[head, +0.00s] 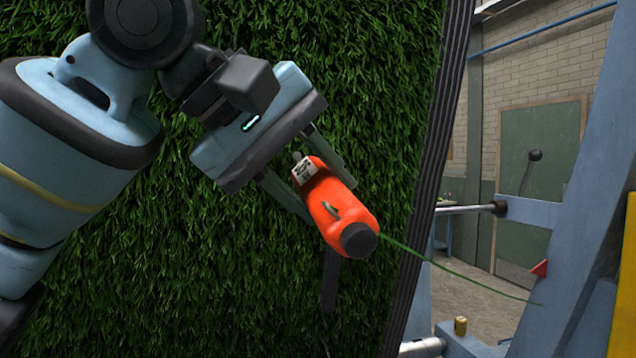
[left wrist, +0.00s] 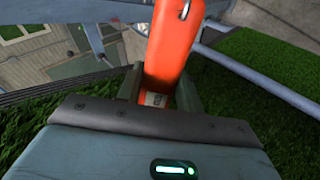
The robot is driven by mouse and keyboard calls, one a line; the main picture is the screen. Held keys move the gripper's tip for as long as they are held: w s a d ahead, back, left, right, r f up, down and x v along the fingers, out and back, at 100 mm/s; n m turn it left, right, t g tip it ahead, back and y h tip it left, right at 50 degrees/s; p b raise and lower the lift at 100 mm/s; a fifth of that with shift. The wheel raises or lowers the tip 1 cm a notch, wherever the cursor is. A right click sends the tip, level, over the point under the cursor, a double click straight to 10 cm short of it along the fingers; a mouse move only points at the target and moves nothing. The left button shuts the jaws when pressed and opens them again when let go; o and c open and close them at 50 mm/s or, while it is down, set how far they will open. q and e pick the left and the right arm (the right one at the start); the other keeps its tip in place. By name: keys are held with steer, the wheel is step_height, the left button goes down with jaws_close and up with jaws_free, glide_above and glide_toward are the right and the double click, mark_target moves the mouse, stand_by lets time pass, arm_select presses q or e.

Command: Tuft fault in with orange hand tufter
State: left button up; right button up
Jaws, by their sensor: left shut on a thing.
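The orange hand tufter (head: 335,208) has a black end cap and a pale label with small marks. A green yarn (head: 450,268) runs from its capped end to the right. My left gripper (head: 322,190) is shut on the tufter, with one finger on each side of its body. The tufter also shows between the fingers in the left wrist view (left wrist: 172,50). Behind it stands the green turf (head: 290,300), close to the gripper. The tufter's working tip is hard to make out, and I cannot tell whether it touches the turf. I see no clear fault. My right gripper is not in view.
The turf ends at a dark ribbed edge (head: 432,150) on the right. Beyond it is a blue frame (head: 570,235) with a metal bar (head: 465,209). A green door (head: 540,170) is farther back.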

mark_target(341, 220)
arm_select(q)
steer(key=shift+s+d+f, duration=0.35)
steer(key=shift+s+d, duration=0.05)
steer(key=shift+s, duration=0.85)
steer(key=shift+s+d+f, duration=0.3)
steer(key=shift+s+d, duration=0.15)
steer(key=shift+s, duration=0.8)
steer(key=shift+s+d+f, duration=0.35)
steer(key=shift+s+d, duration=0.05)
steer(key=shift+s, duration=0.85)
